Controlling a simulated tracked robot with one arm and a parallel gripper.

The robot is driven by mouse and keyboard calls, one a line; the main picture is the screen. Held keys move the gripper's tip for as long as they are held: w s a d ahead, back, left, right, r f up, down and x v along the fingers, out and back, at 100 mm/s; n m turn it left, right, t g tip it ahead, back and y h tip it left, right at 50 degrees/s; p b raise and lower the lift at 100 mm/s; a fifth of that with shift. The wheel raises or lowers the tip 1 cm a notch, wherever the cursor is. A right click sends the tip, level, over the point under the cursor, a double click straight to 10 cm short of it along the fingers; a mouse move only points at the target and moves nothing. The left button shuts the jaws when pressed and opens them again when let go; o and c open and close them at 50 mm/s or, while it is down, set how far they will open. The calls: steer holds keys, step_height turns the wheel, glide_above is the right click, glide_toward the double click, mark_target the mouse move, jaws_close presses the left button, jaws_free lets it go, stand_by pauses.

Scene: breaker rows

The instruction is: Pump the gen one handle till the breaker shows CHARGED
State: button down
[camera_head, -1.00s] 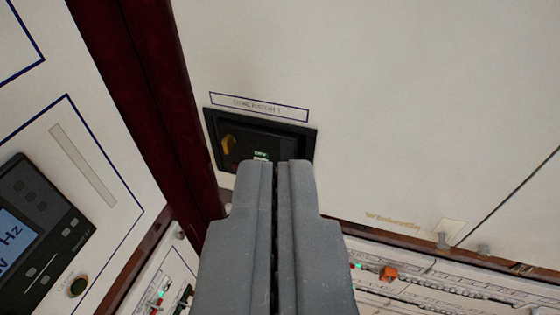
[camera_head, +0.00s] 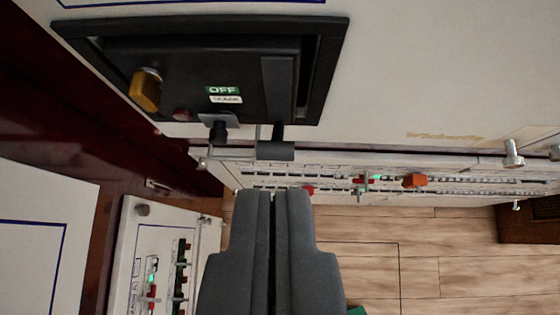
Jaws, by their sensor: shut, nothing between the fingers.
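The breaker (camera_head: 190,60) sits in a black frame on the pale panel, upper left in the head camera view. Its handle (camera_head: 279,90) is a dark grey bar on the right side of the breaker, with its end jutting below the frame. A green flag (camera_head: 222,90) reads OFF. A small white flag (camera_head: 227,99) sits under it; its word is too small to read surely. My gripper (camera_head: 272,195) is shut and empty, its tips below the handle's end in the picture and apart from it.
A yellow knob (camera_head: 146,90) and a dim red button (camera_head: 182,115) are on the breaker's left. Panels with small breakers (camera_head: 160,270) and an orange part (camera_head: 414,180) lie below. Wood floor (camera_head: 430,250) is open at lower right. A dark red post (camera_head: 60,130) stands left.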

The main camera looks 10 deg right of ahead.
mark_target(279, 156)
steer(key=shift+w+f+g+p, duration=0.2)
steer(key=shift+f+p, duration=0.1)
steer(key=shift+f, duration=0.35)
steer(key=shift+w+f+g+p, duration=0.2)
steer(key=shift+f+p, duration=0.1)
steer(key=shift+f, duration=0.3)
steer(key=shift+w+f+g+p, duration=0.1)
steer(key=shift+f+g+p, duration=0.15)
steer(key=shift+f, duration=0.4)
steer(key=shift+p+x, duration=0.95)
steer(key=shift+x, duration=4.05)
steer(key=shift+d+b, duration=0.1)
steer(key=shift+b, duration=0.3)
